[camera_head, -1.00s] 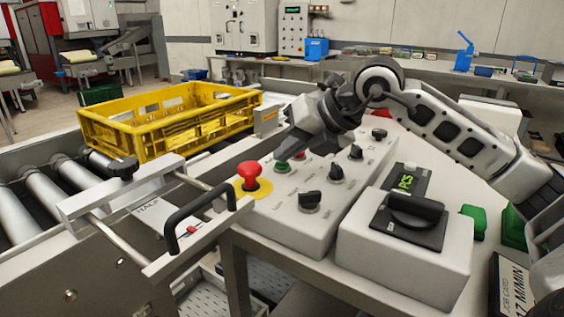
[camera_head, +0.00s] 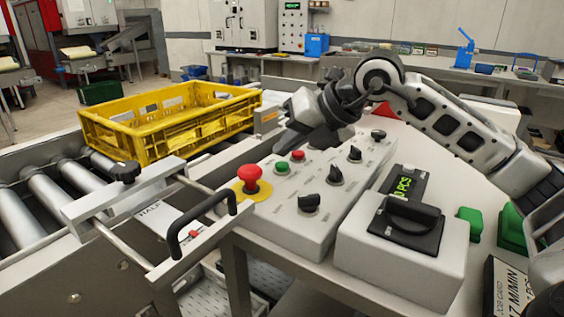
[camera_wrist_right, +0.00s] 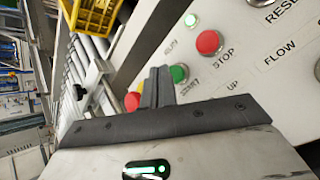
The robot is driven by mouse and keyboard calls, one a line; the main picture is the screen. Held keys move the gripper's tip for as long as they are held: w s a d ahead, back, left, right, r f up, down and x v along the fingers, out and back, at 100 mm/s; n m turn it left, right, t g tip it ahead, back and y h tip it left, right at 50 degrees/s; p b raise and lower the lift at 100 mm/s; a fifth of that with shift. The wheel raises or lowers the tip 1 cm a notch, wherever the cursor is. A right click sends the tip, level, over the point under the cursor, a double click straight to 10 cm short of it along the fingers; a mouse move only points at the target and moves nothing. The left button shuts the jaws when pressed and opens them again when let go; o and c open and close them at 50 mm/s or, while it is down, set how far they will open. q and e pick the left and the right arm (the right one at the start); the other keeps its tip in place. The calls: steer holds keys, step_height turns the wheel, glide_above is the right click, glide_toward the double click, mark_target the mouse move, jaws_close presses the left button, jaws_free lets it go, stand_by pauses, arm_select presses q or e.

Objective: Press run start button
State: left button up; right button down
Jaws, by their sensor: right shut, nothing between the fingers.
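The green start button (camera_head: 281,168) is on the sloped grey control panel (camera_head: 285,222), left of the red stop button (camera_head: 297,155). In the right wrist view the green button (camera_wrist_right: 179,73), labelled START, is right beside my finger tips, below the red STOP button (camera_wrist_right: 209,42). I cannot tell whether the fingers touch it. My right gripper (camera_wrist_right: 157,88) is shut and empty. In the head view my right gripper (camera_head: 311,147) is above the panel, behind the green button, its tips hard to make out. My left gripper is not in view.
A red mushroom button (camera_head: 249,178) on a yellow base stands at the panel's left end. Several black knobs (camera_head: 308,203) line the panel. A box with a green display (camera_head: 402,184) is at right. A yellow crate (camera_head: 135,143) sits on the roller conveyor. A lit round lamp (camera_wrist_right: 190,19) is near STOP.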

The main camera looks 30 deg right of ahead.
mark_target(288, 166)
steer(key=shift+r+p, duration=2)
steer(key=shift+r, duration=0.55)
steer(key=shift+f, duration=0.1)
